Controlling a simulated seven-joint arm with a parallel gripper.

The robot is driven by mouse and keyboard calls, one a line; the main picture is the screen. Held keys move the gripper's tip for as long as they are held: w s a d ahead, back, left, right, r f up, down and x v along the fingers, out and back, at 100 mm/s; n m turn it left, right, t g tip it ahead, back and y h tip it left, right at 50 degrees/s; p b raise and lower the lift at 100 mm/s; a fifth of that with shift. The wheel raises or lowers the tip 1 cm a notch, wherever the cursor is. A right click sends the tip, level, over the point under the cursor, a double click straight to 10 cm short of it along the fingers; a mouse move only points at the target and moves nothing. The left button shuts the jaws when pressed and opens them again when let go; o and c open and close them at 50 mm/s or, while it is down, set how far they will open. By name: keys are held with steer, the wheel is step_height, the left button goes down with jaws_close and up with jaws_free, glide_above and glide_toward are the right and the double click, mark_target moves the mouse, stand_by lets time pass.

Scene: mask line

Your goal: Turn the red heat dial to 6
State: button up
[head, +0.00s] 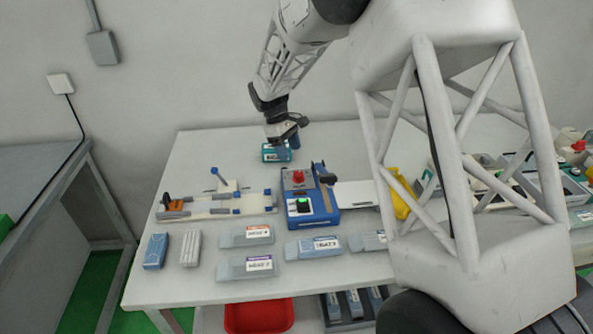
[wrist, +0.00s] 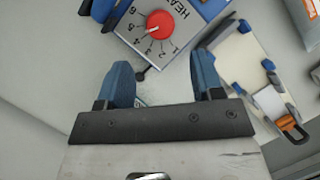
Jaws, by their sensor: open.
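The red heat dial (head: 298,177) sits on the grey top plate of the blue machine (head: 322,215). In the wrist view the red dial (wrist: 159,24) is at the top, with printed numbers around its lower side and part of the word HEAT beside it. A small light mark on the dial points toward the lower left; I cannot tell exactly which number it meets. My gripper (wrist: 163,82) is open and empty, its blue fingertips apart from the dial. In the head view my gripper (head: 284,143) is behind the machine, over the table's rear part.
A teal box (head: 271,154) is by my gripper. A green button (head: 304,204) is on the machine's front. A white fixture (head: 225,205) with blue and orange parts lies left. Labelled packs (head: 246,236) line the front. A red bin (head: 258,316) is below.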

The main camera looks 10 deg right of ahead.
mark_target(298, 173)
steer(key=shift+f, duration=0.1)
steer(key=shift+x, duration=3.9)
steer(key=c, duration=0.9)
